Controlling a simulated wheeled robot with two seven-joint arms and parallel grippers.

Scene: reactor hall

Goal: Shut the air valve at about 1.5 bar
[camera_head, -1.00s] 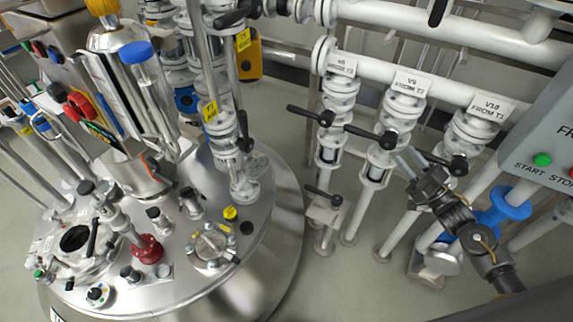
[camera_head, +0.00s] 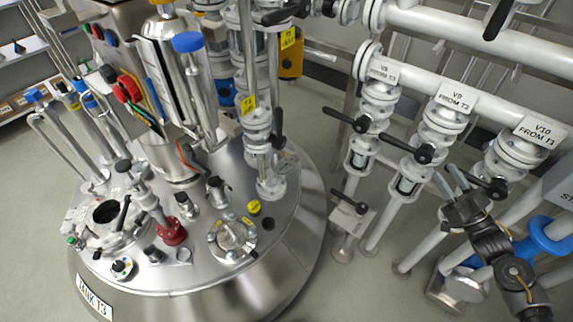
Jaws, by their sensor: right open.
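My right gripper (camera_head: 451,180) is open and empty, its two grey fingers pointing up between the V9 and V10 pipes. The black lever of the V10 valve (camera_head: 495,187) is just right of the fingers; I cannot tell whether they touch. The V9 valve lever (camera_head: 424,154) is up and left of them. A lower valve with a black lever (camera_head: 350,202) stands left of the gripper on a short pipe. I cannot tell which valve is the air valve, and no pressure reading is legible. My left gripper is not in view.
A steel tank lid (camera_head: 285,235) with several fittings, including a red knob (camera_head: 171,231), fills the left. White pipes (camera_head: 470,38) run across the upper right. Bare floor shows between tank and pipes.

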